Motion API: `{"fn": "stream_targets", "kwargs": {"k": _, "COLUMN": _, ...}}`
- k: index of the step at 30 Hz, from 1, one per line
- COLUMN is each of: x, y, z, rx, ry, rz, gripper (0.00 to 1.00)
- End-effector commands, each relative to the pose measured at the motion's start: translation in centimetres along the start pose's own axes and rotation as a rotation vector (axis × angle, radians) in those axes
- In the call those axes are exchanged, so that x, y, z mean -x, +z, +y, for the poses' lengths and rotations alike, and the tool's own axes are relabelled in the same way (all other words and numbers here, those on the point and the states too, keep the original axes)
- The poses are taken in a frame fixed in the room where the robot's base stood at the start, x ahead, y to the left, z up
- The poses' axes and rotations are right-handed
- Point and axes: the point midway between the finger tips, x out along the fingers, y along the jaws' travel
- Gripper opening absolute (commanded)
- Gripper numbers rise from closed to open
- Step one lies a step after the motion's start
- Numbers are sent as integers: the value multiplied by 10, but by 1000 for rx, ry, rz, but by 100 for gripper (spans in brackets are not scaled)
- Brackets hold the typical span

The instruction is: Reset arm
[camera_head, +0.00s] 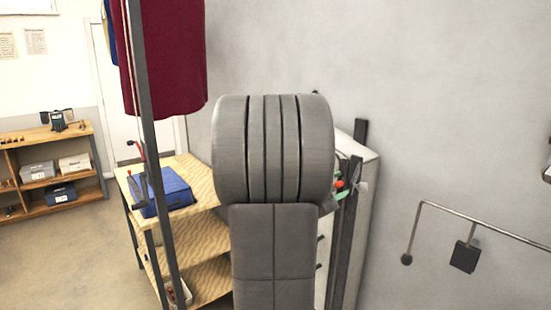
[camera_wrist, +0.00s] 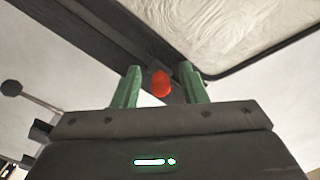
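My gripper (camera_wrist: 160,72) shows in the wrist view with its two green fingers apart. A small red rounded thing (camera_wrist: 160,84) appears in the gap between the fingers, with space on both sides of it. I cannot tell how far beyond the fingertips it is. In the head view, the red thing (camera_head: 340,184) shows by green parts of my gripper, just right of my large grey arm link. That link hides most of my gripper there.
A pale cabinet (camera_head: 356,225) with dark uprights stands behind my arm. A dark red garment (camera_head: 172,55) hangs beside a grey post (camera_head: 150,130). A metal rail (camera_head: 485,222) sticks out at right.

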Motion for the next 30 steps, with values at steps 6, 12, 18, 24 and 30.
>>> {"fn": "stream_targets", "kwargs": {"k": 6, "x": 14, "y": -2, "z": -3, "rx": -3, "ry": -3, "rz": -2, "gripper": 39}}
{"fn": "stream_targets", "kwargs": {"k": 12, "x": 50, "y": -1, "z": -3, "rx": -4, "ry": -6, "rz": -2, "gripper": 39}}
{"fn": "stream_targets", "kwargs": {"k": 18, "x": 87, "y": -1, "z": -3, "rx": -3, "ry": -6, "rz": -2, "gripper": 39}}
{"fn": "stream_targets", "kwargs": {"k": 24, "x": 117, "y": -2, "z": -4, "rx": -4, "ry": -5, "rz": 0, "gripper": 39}}
{"fn": "stream_targets", "kwargs": {"k": 30, "x": 138, "y": -4, "z": -4, "rx": -3, "ry": -3, "rz": 2, "gripper": 39}}
